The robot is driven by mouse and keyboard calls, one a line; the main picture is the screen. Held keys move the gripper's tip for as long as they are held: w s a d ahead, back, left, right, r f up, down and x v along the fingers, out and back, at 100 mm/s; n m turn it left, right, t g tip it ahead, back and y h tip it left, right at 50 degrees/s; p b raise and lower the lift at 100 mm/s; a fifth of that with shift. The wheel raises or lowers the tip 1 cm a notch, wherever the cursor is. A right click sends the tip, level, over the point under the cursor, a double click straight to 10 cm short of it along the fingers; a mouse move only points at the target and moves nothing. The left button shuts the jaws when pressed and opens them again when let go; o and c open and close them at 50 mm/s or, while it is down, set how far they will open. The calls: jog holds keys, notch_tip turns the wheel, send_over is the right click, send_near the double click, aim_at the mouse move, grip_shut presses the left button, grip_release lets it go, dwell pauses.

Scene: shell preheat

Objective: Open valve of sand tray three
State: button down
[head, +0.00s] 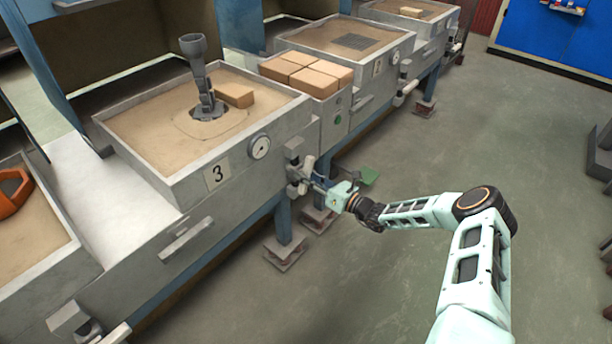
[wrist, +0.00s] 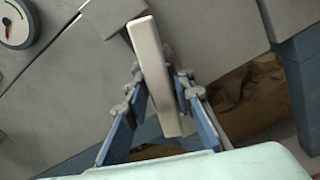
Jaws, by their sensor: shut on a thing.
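Sand tray three (head: 190,189) is a grey metal box of sand with a "3" label (head: 217,174) and a round gauge (head: 259,146) on its front. Its valve (head: 294,172) sits at the tray's right front corner, below and right of the gauge. My gripper (head: 322,183) reaches the valve from the right. In the wrist view, the pale bar-shaped valve handle (wrist: 155,75) lies between the two blue fingers of my gripper (wrist: 160,92), and they are shut on it. The handle is slightly tilted in that view. The gauge (wrist: 17,22) shows at the upper left.
A dark metal part (head: 207,104) and a tan brick (head: 234,95) lie in tray three's sand. Several tan bricks (head: 306,72) stand on the ledge to its right. Blue table legs (head: 283,222) stand below.

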jog(key=shift+n, duration=1.8)
jog(key=c, duration=1.8)
grip_release()
jog(key=v, duration=1.2)
